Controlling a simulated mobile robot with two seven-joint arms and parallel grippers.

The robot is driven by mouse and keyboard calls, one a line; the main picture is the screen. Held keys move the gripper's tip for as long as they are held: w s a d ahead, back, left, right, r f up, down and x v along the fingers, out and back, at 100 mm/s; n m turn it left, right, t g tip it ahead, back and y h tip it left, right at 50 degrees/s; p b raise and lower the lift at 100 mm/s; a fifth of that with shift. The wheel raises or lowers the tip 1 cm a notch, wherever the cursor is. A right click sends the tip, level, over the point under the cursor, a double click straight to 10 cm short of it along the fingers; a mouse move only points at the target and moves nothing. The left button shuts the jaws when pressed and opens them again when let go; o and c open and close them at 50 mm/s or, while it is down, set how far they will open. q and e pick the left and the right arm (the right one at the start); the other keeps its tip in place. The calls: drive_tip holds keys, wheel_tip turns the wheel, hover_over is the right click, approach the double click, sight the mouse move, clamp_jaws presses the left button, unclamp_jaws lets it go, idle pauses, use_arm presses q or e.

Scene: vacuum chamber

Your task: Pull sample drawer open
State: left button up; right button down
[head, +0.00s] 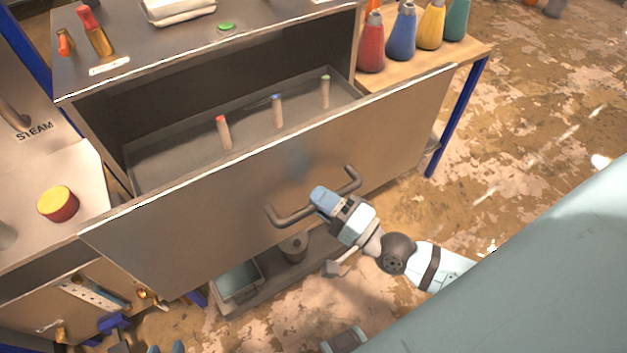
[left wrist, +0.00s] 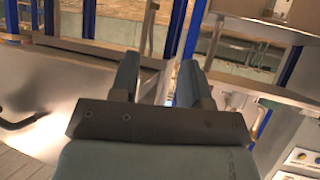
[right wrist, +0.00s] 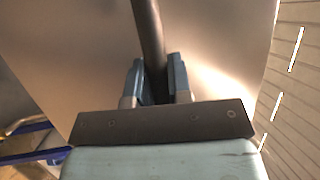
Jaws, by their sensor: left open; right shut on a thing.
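The sample drawer (head: 200,235) is a wide metal drawer and stands pulled out of its cabinet, its inside in view. Three sample tubes with red (head: 224,132), blue (head: 277,110) and green (head: 325,92) caps stand upright in it. A dark bar handle (head: 290,216) is on its front. My right gripper (head: 322,200) is shut on the handle near its middle. The right wrist view shows the handle bar (right wrist: 149,40) between the fingers (right wrist: 157,80). My left gripper (left wrist: 157,78) is open and empty in the left wrist view, away from the drawer. In the head view, parts of it show at the bottom edge.
Red, blue, yellow and green flasks (head: 405,32) stand on a wooden table (head: 465,55) at the upper right. A red and yellow round pot (head: 58,204) is on the left counter. A low shelf with a tray (head: 238,282) lies below the drawer. Open floor is at right.

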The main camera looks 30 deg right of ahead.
idle(0.3)
drive_tip(key=c, duration=1.1)
unclamp_jaws()
drive_tip(key=shift+o, duration=0.2)
drive_tip(key=b+v, duration=0.2)
drive_tip(key=v, duration=1.2)
